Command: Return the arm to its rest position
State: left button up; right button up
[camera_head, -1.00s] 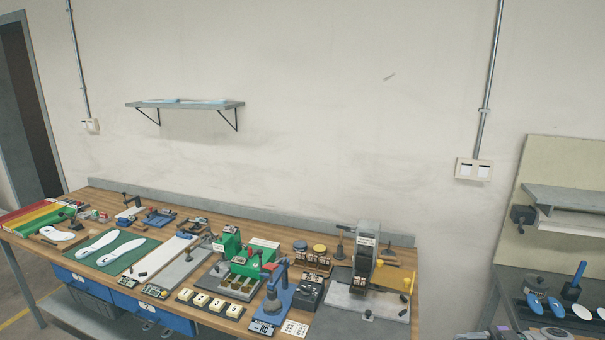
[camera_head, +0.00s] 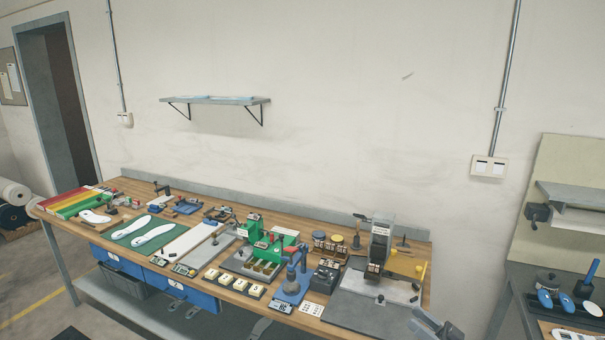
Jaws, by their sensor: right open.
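My right gripper (camera_head: 432,326) shows at the bottom edge, right of centre, in front of the near right corner of the workbench. It is grey, only partly in frame, and open, with nothing seen between its jaws. My left gripper is not in view. The workbench (camera_head: 330,226) has a wooden top and carries white insoles (camera_head: 153,235) on a green mat (camera_head: 118,236), a green fixture (camera_head: 253,226), a blue press (camera_head: 293,287) and a grey upright device (camera_head: 379,243) on a grey plate (camera_head: 350,312).
A second bench (camera_head: 515,285) on the right holds blue and white insoles (camera_head: 545,298) in a dark tray. A wall shelf (camera_head: 215,100) hangs above the workbench. Blue drawers (camera_head: 180,287) sit below its top. A doorway (camera_head: 65,100) and white rolls (camera_head: 14,194) are at the left.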

jog(key=w+a+f+m+t+h, duration=0.35)
jog(key=a+f+m+h, duration=0.6)
jog(key=f, duration=0.35)
jog(key=s+a+f+m+g+h, duration=0.1)
jog(key=s+a+f+g+h, duration=0.15)
jog(key=s+f, duration=0.35)
jog(key=s+a+f+m+g+h, duration=0.1)
jog(key=s+a+f+m+g, duration=0.2)
jog(key=f, duration=0.5)
jog(key=s+a+f+g, duration=0.2)
jog(key=s+g, duration=0.1)
jog(key=s, duration=0.5)
jog(key=s+a+f+n+g, duration=0.1)
jog(key=s+a+f+g, duration=0.1)
jog(key=s, duration=0.7)
jog(key=s+a+f+g+h, duration=0.1)
jog(key=s+a+f+g, duration=0.1)
jog(key=s+g, duration=0.4)
jog(key=s+f, duration=0.1)
jog(key=s, duration=0.2)
jog(key=shift+f, duration=0.4)
jog(key=shift+n, duration=0.25)
